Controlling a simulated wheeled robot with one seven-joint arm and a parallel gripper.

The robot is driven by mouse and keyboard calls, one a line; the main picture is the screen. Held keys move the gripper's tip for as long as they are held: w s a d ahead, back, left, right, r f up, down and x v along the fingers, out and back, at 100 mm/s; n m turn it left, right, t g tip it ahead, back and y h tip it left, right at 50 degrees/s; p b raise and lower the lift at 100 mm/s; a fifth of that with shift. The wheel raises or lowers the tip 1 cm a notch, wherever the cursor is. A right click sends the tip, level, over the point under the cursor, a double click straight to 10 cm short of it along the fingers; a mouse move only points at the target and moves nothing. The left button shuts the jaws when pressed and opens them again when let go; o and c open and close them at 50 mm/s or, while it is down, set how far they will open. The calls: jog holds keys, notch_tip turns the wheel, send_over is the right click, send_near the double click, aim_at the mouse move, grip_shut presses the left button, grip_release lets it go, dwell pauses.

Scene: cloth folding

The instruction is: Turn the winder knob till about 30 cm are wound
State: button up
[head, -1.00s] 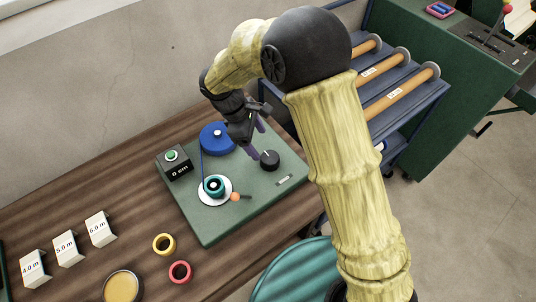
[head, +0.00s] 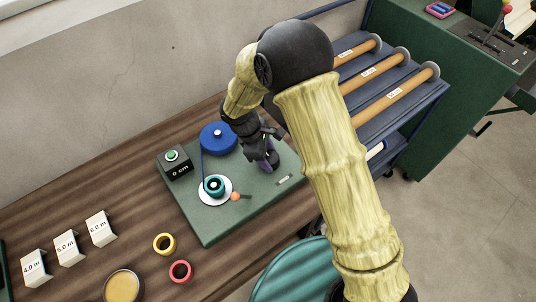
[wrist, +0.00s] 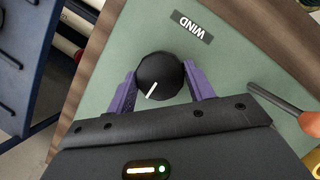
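The black winder knob (wrist: 160,76) with its white pointer line shows in the wrist view, near the WIND label (wrist: 191,27) on the green board (wrist: 232,70). My gripper (wrist: 160,80) has its two purple fingers on either side of the knob, apart, with slight gaps; contact is not clear. In the head view my gripper (head: 268,162) is low over the board and hides the knob. The counter box (head: 174,165) with a green button reads 0 cm. A blue reel (head: 217,138) has a blue band running to the teal spool (head: 214,186) on a white disc.
Yellow (head: 164,243) and red (head: 180,271) rings, a round tan-topped dish (head: 122,286) and several numbered blocks (head: 99,228) stand on the wooden table (head: 135,200). A blue rack with orange rolls (head: 380,95) stands at right.

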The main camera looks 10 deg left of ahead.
jog(key=shift+c, duration=1.4)
jog(key=shift+r+m+p, duration=0.1)
jog(key=shift+m+p, duration=0.2)
jog(key=shift+m, duration=0.3)
